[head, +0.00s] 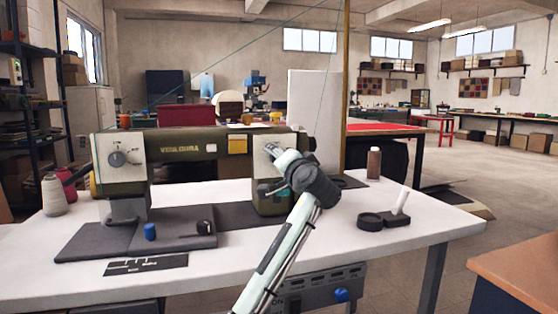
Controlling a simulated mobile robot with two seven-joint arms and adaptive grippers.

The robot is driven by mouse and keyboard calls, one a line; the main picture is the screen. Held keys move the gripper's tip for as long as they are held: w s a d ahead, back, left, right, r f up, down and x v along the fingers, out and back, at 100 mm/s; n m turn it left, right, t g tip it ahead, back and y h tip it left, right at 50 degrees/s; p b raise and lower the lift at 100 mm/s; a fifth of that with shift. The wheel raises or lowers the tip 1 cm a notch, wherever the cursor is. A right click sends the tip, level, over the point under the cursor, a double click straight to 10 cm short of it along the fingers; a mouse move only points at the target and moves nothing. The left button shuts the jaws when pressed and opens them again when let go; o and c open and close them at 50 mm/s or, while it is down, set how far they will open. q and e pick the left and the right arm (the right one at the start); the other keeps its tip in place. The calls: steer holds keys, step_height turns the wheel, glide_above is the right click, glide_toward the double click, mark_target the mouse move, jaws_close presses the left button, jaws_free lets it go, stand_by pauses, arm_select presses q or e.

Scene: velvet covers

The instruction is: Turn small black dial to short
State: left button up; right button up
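An olive-green sewing machine (190,143) stands on a white table. A dark grey dial (117,158) with small marks around it sits on its pale left panel. A small black knob-like piece (204,227) with a pale mark is on the machine's grey base, right of a blue knob (150,232). I cannot read any label "short", and cannot tell for sure which is the small black dial. My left arm comes up from the bottom, and its gripper (272,168) is at the pale right end panel, partly covering it. Its fingers are too small and hidden to judge. My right gripper is not visible.
The white table (400,240) has thread cones (54,196) at left, a brown spool (374,163) and a black stand with a white peg (398,213) at right. A dark labelled strip (145,265) lies in front. An orange-brown tabletop (520,270) juts in at lower right.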

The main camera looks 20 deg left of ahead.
arm_select(q)
steer(key=v, duration=1.2)
